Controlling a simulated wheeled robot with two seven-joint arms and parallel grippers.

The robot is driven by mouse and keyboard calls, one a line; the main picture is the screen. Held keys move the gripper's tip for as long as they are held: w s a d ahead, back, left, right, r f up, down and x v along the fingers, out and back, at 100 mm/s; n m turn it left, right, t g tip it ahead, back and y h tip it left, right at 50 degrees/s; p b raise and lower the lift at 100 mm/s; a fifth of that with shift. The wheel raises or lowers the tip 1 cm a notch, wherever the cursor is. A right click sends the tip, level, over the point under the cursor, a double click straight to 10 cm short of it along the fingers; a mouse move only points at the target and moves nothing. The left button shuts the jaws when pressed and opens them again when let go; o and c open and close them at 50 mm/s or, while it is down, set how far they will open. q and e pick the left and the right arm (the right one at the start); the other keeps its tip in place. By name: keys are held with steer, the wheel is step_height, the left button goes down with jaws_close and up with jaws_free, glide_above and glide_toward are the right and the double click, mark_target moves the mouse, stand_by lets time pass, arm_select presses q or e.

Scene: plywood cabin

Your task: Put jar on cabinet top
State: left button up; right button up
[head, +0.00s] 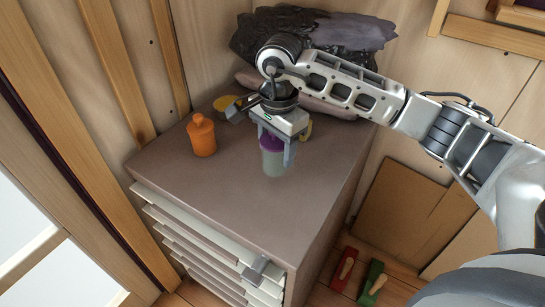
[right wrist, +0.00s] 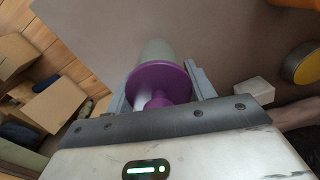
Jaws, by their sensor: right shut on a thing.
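The jar (head: 272,163) has a purple lid and a pale grey-green, see-through body. My right gripper (head: 276,150) comes down from above and is shut around it, one finger on each side. The jar is upright over the middle of the cabinet top (head: 232,190); I cannot tell whether its base touches the surface. In the right wrist view the purple lid of the jar (right wrist: 160,84) sits between the fingers of the gripper (right wrist: 158,88), with the pale body beyond it. My left gripper is not in view.
An orange lidded container (head: 202,137) stands left on the cabinet top. The front of the top is clear. Red (head: 344,270) and green (head: 372,284) objects lie on the floor.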

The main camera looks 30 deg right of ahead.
mark_target(273, 160)
steer(key=shift+w+a+f, duration=0.15)
steer(key=shift+f, duration=0.05)
steer(key=f, duration=0.3)
steer(key=shift+w+a+f, duration=0.1)
steer(key=shift+w+f, duration=0.05)
steer(key=shift+w, duration=0.05)
steer(key=shift+f, duration=0.2)
steer(key=shift+f, duration=0.1)
steer(key=o, duration=0.6)
steer(key=shift+f, duration=0.1)
steer(key=o, duration=0.4)
steer(key=shift+o, duration=0.2)
